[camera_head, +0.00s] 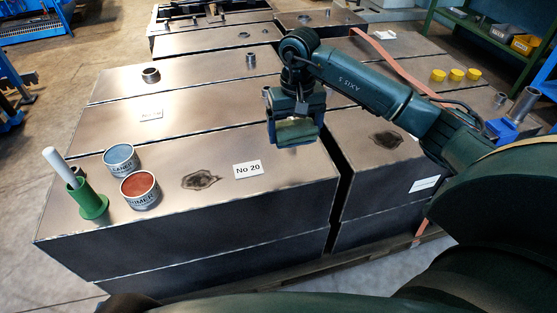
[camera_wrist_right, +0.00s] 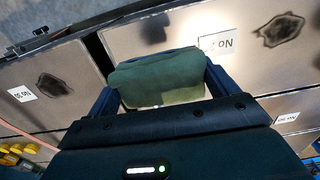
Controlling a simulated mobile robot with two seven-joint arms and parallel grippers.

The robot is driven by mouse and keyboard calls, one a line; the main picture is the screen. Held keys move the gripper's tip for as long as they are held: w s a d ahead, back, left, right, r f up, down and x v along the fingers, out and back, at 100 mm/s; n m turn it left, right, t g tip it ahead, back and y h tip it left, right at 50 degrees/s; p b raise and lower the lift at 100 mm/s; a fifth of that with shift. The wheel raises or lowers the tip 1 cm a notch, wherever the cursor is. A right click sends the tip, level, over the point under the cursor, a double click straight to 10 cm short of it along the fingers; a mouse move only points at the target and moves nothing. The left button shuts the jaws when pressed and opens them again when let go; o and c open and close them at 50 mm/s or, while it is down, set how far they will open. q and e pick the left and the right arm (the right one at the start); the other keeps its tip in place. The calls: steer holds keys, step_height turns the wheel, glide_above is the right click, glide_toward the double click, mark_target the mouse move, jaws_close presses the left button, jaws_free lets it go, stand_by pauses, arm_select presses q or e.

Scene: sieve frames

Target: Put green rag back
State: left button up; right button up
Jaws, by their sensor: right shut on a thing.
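The green rag (camera_head: 296,131) is a folded dark green cloth between the fingers of my right gripper (camera_head: 296,128). My right gripper is shut on it and holds it above the metal boxes, near the gap to the right of the box labelled "No 20". The rag also shows in the right wrist view (camera_wrist_right: 160,78), filling the space between the two fingers. My left gripper is not in view.
The metal box top (camera_head: 290,190) carries a blue tin (camera_head: 121,158), a red tin (camera_head: 139,188) and a green holder (camera_head: 90,203) with a white stick. Several yellow caps (camera_head: 456,75) stand at the right.

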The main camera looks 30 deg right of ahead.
steer(key=shift+w+d+f, duration=0.1)
steer(key=shift+w+f, duration=0.25)
steer(key=shift+f, duration=0.05)
glide_above(292, 167)
step_height(292, 167, down, 5)
steer(key=shift+s+b, duration=0.1)
steer(key=shift+b, duration=0.25)
steer(key=shift+f, duration=2.1)
steer(key=shift+b, duration=0.3)
steer(key=shift+f, duration=0.15)
steer(key=o, duration=0.8)
steer(key=shift+c, duration=0.2)
